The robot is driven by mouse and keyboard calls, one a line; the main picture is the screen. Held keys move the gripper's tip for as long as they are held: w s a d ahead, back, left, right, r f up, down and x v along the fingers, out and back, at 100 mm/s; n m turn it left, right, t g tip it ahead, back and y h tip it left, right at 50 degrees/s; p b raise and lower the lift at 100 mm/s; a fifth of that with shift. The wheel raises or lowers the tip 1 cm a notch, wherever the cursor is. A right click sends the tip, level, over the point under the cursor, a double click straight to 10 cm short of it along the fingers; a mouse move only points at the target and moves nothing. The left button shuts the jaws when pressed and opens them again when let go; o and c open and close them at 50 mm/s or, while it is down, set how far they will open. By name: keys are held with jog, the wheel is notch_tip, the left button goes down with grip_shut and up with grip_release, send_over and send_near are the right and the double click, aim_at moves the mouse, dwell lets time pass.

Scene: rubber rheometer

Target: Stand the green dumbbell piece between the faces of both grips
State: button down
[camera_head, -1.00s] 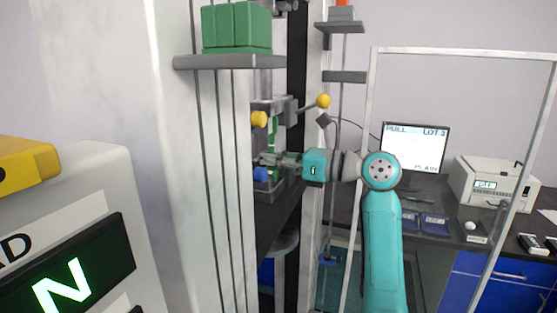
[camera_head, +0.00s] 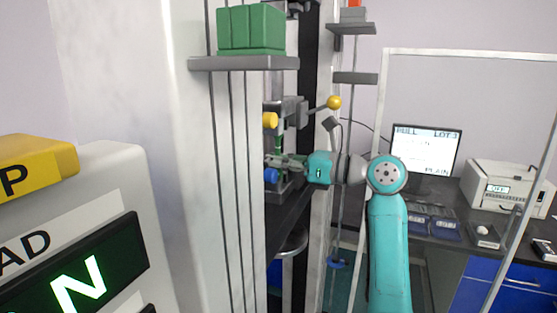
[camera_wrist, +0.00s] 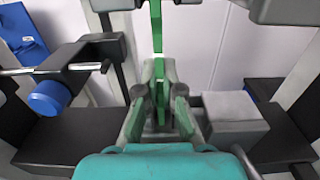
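The green dumbbell piece (camera_wrist: 157,28) stands upright in the wrist view, its upper part rising between the upper grip parts. It appears as a thin green strip in the head view (camera_head: 277,147). My gripper (camera_wrist: 159,72) is closed around its lower part, and the fingers hide some of it. The upper grip has a yellow knob (camera_head: 270,120). The lower grip has a blue knob (camera_wrist: 48,98) on the left and a grey block (camera_wrist: 235,108) on the right. The lower end of the piece and its contact with the grip faces are hidden.
The machine's white column (camera_head: 165,130) stands close on the left. A shelf (camera_head: 240,63) with green blocks (camera_head: 250,29) sits above the grips. A yellow-ended lever (camera_head: 334,102) sticks out above my arm. A monitor (camera_head: 427,148) and a white instrument (camera_head: 505,188) stand at right.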

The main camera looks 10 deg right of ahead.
jog(key=c, duration=1.2)
grip_release()
jog(key=shift+c, duration=0.2)
jog(key=shift+d, duration=0.1)
jog(key=v, duration=1.2)
